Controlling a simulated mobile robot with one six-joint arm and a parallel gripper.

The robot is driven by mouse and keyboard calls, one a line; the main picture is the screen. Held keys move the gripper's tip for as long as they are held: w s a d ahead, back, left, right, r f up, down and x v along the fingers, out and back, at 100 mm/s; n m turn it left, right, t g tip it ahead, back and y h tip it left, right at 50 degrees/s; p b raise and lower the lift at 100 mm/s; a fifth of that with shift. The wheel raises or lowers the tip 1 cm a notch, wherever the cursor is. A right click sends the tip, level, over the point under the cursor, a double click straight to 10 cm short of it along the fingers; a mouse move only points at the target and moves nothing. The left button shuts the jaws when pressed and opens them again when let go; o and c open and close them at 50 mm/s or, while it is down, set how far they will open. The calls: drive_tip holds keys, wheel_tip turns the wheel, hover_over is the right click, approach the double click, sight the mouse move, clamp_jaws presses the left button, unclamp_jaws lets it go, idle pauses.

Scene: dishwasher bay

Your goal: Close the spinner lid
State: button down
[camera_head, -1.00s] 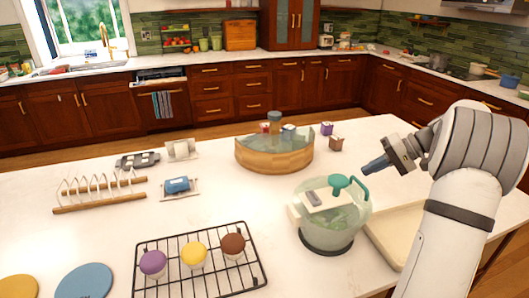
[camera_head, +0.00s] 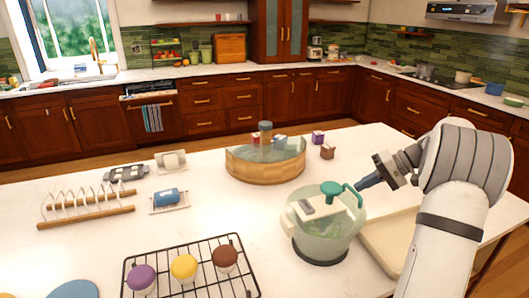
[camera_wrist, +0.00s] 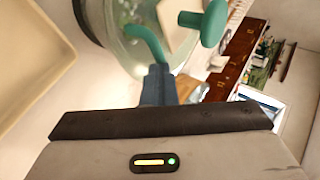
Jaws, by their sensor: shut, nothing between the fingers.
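The spinner (camera_head: 327,240) is a clear greenish bowl on a dark base, at the right front of the island. On its top are a pale flat plate with a grey strip (camera_head: 308,208) and a teal knob with a curved teal arm (camera_head: 342,190). How the lid sits on the rim is hard to tell. My gripper (camera_head: 362,184) is shut and empty just right of the teal parts. In the wrist view, my dark blue fingertips (camera_wrist: 156,75) are at the end of the curved teal arm (camera_wrist: 147,42); contact is unclear. The teal knob (camera_wrist: 213,22) is right of them.
A pale tray (camera_head: 385,250) lies right of the spinner, under my arm. A black wire rack (camera_head: 205,283) with purple, yellow and brown-topped items is at front left. A wooden curved container (camera_head: 262,168) stands behind. A wooden dish rack (camera_head: 85,218) is at left.

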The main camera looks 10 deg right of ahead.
drive_tip(key=shift+s+f, duration=0.1)
drive_tip(key=shift+f, duration=0.3)
drive_tip(key=w+d+p+v, duration=0.1)
drive_tip(key=w+p+v, duration=0.1)
drive_tip(key=v, duration=1.1)
drive_tip(key=s+a+r+g+h, duration=0.1)
drive_tip(key=s+a+h, duration=0.25)
drive_tip(key=a, duration=0.75)
drive_tip(key=s+a+g+h, duration=0.15)
drive_tip(key=s+a, duration=0.35)
drive_tip(key=a, duration=0.5)
drive_tip(key=s+a+f+t+h, duration=0.1)
drive_tip(key=s+a+f+h, duration=0.1)
drive_tip(key=s+a, duration=0.3)
drive_tip(key=s+a+f+n+t+h, duration=0.1)
drive_tip(key=s+a+f, duration=0.4)
drive_tip(key=s, duration=0.7)
drive_tip(key=shift+s+a+f+n+t+h, duration=0.2)
drive_tip(key=shift+s+n+t+h, duration=0.1)
drive_tip(key=shift+t+h, duration=0.4)
